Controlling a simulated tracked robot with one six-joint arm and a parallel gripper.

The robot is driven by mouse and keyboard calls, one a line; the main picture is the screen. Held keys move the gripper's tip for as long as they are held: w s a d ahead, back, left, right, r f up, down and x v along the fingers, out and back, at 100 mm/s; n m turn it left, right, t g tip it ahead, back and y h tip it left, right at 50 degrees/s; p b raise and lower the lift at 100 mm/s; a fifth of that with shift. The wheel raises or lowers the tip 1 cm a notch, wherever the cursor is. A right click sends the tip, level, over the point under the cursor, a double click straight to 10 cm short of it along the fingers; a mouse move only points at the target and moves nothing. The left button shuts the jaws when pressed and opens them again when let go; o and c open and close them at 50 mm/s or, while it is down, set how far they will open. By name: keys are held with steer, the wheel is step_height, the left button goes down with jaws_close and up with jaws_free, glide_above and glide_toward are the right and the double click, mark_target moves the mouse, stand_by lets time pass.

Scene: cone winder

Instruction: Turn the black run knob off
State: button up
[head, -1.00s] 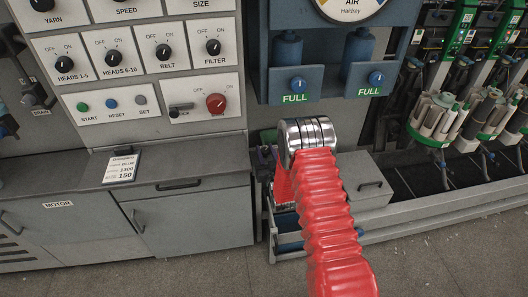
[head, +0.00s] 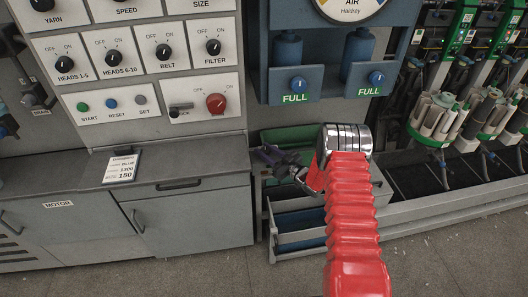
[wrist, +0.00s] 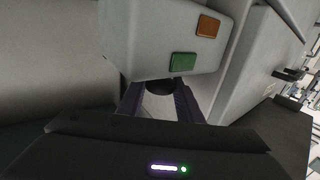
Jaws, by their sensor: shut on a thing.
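In the wrist view a small black round knob (wrist: 160,87) shows between my purple fingers, at the lower edge of a pale grey housing. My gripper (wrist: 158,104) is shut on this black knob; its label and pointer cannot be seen. In the head view my gripper (head: 268,157) is low, just right of the grey cabinet and left of my red-sleeved arm. The housing is not clear to me in the head view.
The housing carries a green button (wrist: 183,62) and an orange button (wrist: 208,25). The control panel has several other black knobs, such as the belt knob (head: 163,51), and a red knob (head: 216,103). A grey cabinet (head: 190,217) stands left of my arm.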

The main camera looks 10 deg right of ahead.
steer(key=shift+n+g+y, duration=0.8)
steer(key=shift+y, duration=0.1)
steer(key=shift+r+y, duration=0.1)
steer(key=shift+y, duration=0.2)
steer(key=shift+w, duration=0.1)
steer(key=o, duration=1)
steer(key=v, duration=1.3)
steer(key=shift+s+d, duration=0.25)
steer(key=shift+d, duration=0.1)
